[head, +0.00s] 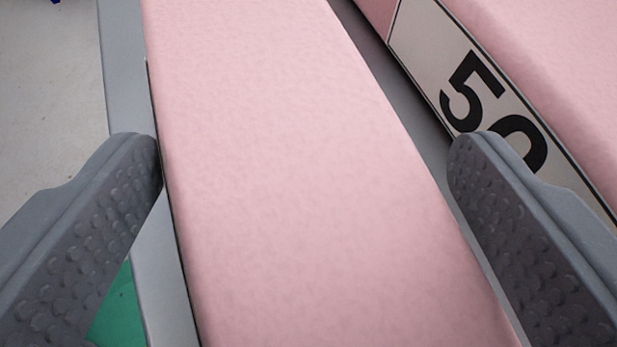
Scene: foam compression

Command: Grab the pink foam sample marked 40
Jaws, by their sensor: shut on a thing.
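A long pink foam block (290,170) fills the middle of the head view and runs from the top edge to the bottom edge. Its marked face is out of sight, so I cannot read its number. My gripper (305,145) has one dark grey, studded finger on each side of this block. The left finger touches or nearly touches its left side, and the right finger is at its right side. The jaws are shut on the block.
A second pink foam block (560,60) stands close on the right, with a white label (490,100) reading 50 behind my right finger. A grey strip (125,70) runs along the left. Pale floor (50,100) and a green patch (118,305) show at left.

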